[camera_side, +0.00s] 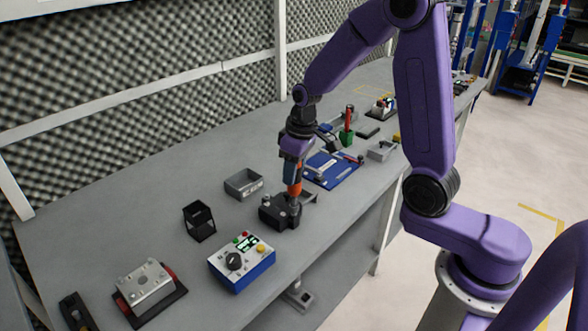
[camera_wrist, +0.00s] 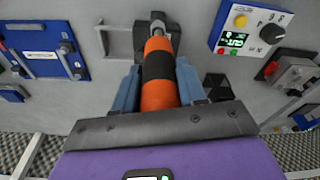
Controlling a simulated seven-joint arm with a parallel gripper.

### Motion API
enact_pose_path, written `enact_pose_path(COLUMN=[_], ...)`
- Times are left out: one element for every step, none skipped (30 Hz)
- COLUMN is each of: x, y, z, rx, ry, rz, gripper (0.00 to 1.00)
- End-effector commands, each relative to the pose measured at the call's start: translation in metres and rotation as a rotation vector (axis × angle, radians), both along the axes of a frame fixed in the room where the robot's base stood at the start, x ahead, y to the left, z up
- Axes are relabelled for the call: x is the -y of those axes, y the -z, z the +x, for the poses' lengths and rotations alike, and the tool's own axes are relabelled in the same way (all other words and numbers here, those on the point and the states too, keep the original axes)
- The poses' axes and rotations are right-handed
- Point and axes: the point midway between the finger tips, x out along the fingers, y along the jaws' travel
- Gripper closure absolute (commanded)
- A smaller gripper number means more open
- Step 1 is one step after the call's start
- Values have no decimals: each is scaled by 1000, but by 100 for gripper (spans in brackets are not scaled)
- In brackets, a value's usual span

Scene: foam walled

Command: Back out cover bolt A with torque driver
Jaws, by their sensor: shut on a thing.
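My gripper (camera_side: 292,172) is shut around the torque driver (camera_side: 294,190), which has an orange and black grip. In the wrist view the driver (camera_wrist: 158,78) sits between my two blue-grey fingers and points away from the wrist. The driver stands roughly upright over a dark grey block-like housing (camera_side: 272,213) on the bench. The driver's metal tip meets the housing's top in the picture; I cannot tell whether it is seated on a bolt. The housing also shows at the top of the wrist view (camera_wrist: 172,42). Bolt A cannot be made out behind the tip.
A grey tray (camera_side: 243,184) and a black open box (camera_side: 199,223) stand left of the housing. A blue-and-white control box (camera_side: 241,262) with a lit display is in front. Foam walls the back.

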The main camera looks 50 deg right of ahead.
Motion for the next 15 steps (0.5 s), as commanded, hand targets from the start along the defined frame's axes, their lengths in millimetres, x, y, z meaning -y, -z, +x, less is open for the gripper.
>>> enact_pose_path(x=[0,0,0,0,0,0,0,0,0,0,0,0,0,0,0], y=[0,0,0,0,0,0,1,1,1,2,2,3,3,3,4], z=[0,0,0,0,0,0,0,0,0,0,0,1,1,1,1], rx=[2,2,2,2,1,1,1,1,1,1,1,2,2,2,2], ry=[0,0,0,0,0,0,0,0,0,0,0,0,0,0,0], rz=[1,1,1,1,0,0,0,0,0,0,0,1,1,1,1], gripper=[94,94,94,94,94,94,94,94,94,94,94,94,94,94,94])
